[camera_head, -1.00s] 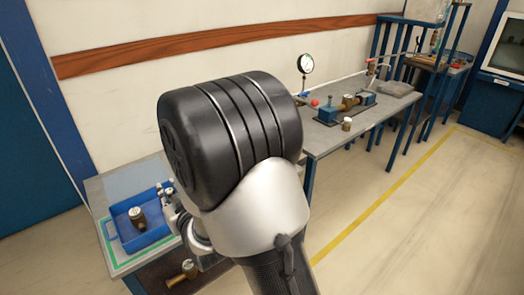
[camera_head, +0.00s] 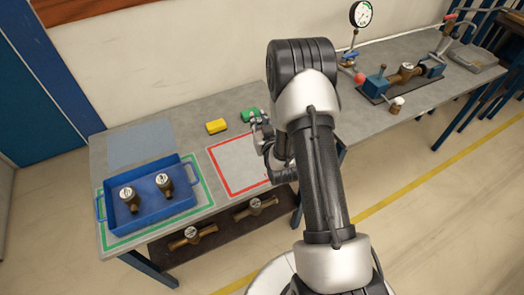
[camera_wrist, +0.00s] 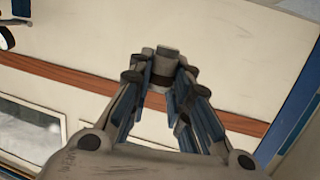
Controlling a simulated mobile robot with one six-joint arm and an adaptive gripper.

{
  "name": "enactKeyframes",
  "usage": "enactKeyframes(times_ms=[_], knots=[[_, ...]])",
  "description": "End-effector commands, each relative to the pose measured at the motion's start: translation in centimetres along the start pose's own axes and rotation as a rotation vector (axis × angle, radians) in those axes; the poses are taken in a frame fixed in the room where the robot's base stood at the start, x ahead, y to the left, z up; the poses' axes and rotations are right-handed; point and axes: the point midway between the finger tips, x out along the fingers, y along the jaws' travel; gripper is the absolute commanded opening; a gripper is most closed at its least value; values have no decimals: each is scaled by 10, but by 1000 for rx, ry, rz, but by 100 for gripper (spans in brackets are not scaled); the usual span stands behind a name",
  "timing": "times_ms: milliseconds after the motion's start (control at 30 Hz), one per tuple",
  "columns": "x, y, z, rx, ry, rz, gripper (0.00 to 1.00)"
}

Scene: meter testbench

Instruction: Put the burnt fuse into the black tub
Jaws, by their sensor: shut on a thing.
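My gripper (camera_wrist: 160,76) is shut on a small grey cylinder with a dark band (camera_wrist: 166,52), which looks like the burnt fuse. The fingers cover part of it. In the head view my gripper (camera_head: 257,122) is small and partly hidden by my arm, at the back of the near bench, and the held thing cannot be made out. I see no black tub in either view.
A blue tray (camera_head: 181,207) with two brass meters sits on the bench (camera_head: 195,113). A yellow block (camera_head: 215,126) and a green block (camera_head: 250,115) lie behind a red-outlined square. Two meters lie on a lower dark shelf (camera_head: 222,228). A gauge rig (camera_head: 405,75) stands right.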

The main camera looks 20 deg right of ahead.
Motion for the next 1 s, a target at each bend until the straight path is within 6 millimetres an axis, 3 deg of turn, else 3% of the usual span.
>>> enactKeyframes(times_ms=[500, 867, 1000], knots=[[25, 0, 130, 1, -3, 1, 2], [32, 0, 162, 0, -3, 1, 2], [36, 0, 185, 0, -3, 1, 2]])
